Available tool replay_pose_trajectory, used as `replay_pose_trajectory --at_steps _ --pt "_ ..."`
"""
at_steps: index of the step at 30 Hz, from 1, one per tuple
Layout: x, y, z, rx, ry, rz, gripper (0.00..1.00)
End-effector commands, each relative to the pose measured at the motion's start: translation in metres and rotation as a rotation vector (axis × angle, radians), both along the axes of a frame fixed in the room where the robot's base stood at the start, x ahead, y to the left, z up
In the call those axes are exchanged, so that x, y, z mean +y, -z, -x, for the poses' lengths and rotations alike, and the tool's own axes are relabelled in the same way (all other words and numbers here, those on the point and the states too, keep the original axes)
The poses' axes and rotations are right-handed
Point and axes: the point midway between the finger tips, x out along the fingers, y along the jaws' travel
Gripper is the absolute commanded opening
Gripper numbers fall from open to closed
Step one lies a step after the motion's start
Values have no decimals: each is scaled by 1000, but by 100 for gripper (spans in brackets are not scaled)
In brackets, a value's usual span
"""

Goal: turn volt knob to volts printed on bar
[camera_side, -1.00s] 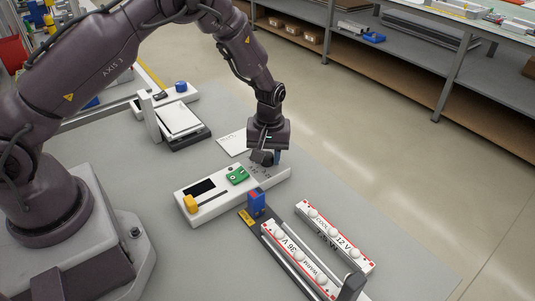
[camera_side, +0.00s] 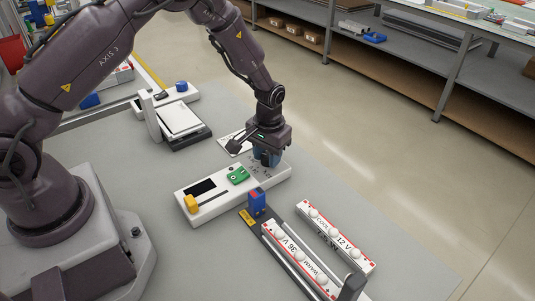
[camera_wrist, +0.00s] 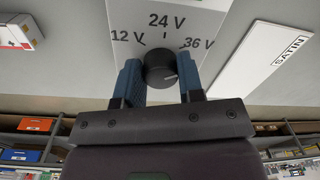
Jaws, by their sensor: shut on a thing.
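The dark round volt knob (camera_wrist: 158,62) sits on the white control box (camera_side: 214,207), below the printed marks 12 V, 24 V and 36 V in the wrist view. My gripper (camera_side: 266,161) is shut on the knob, with a blue finger on each side of it in the wrist view. A faint light mark shows on the knob's right side, towards the 36 V side; its exact aim is hard to read. A white bar printed 36 V and WARM (camera_side: 300,261) lies in the dark fixture. A second bar printed COOL and 12 V (camera_side: 335,237) lies to its right.
A blue block (camera_side: 257,201) stands at the fixture's end. A white card printed SATIN (camera_wrist: 262,57) lies beside the box. Bare table lies left of the fixture.

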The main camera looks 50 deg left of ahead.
Motion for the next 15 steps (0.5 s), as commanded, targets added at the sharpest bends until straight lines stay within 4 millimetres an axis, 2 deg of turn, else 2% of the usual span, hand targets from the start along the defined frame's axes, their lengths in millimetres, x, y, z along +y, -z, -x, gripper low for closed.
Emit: replay_pose_trajectory --at_steps 11,12,15 --pt "1 -2 -1 -2 9 -2 11" --pt "1 -2 -1 -2 9 -2 37" --pt "1 -1 -1 -2 9 -2 60"
